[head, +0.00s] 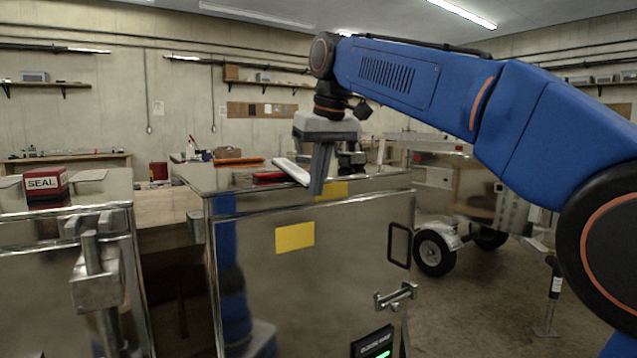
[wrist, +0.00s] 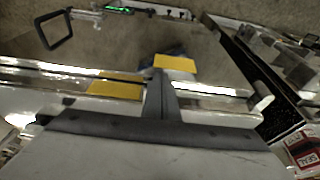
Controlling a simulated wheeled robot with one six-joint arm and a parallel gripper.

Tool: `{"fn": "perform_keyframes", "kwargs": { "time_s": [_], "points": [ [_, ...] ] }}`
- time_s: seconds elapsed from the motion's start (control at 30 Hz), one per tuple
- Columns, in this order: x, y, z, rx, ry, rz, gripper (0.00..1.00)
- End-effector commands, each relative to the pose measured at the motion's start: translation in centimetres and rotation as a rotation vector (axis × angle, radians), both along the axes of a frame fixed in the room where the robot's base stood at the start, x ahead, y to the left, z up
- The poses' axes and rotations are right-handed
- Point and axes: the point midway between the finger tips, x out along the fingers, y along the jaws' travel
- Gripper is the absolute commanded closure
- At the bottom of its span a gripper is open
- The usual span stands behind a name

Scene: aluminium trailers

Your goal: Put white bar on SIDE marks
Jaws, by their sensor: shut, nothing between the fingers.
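The white bar (head: 291,171) lies slanted on top of the middle metal trailer box (head: 350,260), near its front edge. My gripper (head: 316,192) points down just right of the bar in the head view, over the front edge; I cannot tell whether it touches the bar. Its fingers are together and empty, and they also show in the wrist view (wrist: 160,84). A yellow patch (head: 295,236) is on the box's front face, and another (head: 331,189) is at the top edge behind the fingers. I can read no SIDE marks in either view.
A red SEAL box (head: 45,184) stands on the left trailer box. An orange bar (head: 233,163) and a red item (head: 268,177) lie on the middle box top. A black handle (head: 399,245) and metal latch (head: 396,297) stick out from its front.

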Motion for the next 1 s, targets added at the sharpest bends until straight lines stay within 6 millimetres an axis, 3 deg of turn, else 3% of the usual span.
{"fn": "perform_keyframes", "kwargs": {
  "time_s": [0.23,0.53,1.0],
  "points": [
    [0.5,0.3,0.0,-0.001,0.001,0.0,1.0],
    [2.8,1.9,0.0,0.0,0.0,0.0,1.0],
    [2.7,1.7,0.0,0.0,0.0,0.0,1.0]
  ]
}}
